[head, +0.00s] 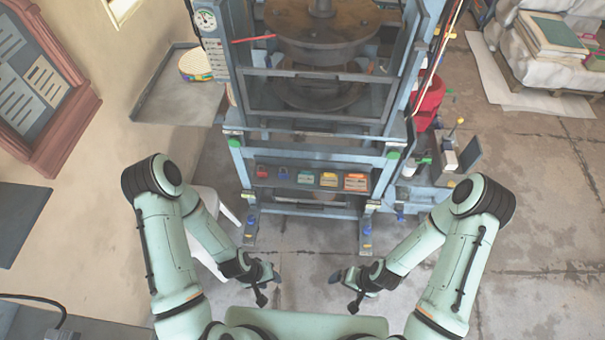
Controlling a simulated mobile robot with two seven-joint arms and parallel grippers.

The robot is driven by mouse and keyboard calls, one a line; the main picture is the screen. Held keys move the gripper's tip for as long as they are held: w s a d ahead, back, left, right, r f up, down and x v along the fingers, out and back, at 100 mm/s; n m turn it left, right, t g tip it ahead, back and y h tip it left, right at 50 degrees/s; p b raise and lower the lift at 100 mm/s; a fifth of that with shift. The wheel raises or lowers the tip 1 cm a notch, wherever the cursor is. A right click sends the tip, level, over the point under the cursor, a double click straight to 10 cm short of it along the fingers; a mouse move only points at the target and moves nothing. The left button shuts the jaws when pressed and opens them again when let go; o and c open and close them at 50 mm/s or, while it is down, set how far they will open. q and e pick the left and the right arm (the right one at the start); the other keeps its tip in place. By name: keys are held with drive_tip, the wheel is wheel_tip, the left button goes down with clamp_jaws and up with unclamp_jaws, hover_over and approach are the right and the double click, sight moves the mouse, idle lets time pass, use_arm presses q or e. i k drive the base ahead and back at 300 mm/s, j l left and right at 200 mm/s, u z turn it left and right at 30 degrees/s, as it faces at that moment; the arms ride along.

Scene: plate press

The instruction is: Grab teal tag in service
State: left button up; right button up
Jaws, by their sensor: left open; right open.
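A row of small coloured items hangs on the front rail of the blue plate press (313,153). A teal-looking tag (306,177) is in the middle of that row, between a blue padlock-like piece (283,173) and a yellow tag (329,179). My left gripper (267,284) is open and empty, low in front of the press, well short of the tag. My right gripper (345,287) is open and empty, to the right of it at about the same distance. The two grippers are apart and touch nothing.
A red padlock-like piece (262,171) and an orange tag (356,181) hang at the row's ends. A white stool (212,207) stands left of the press, partly behind my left arm. The floor between press and grippers is clear.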

sight(305, 176)
drive_tip(key=i+l+u, duration=0.1)
drive_tip(key=i+u, duration=0.15)
drive_tip(key=u, duration=0.25)
drive_tip(key=i+l+u, duration=0.2)
drive_tip(key=u, duration=0.3)
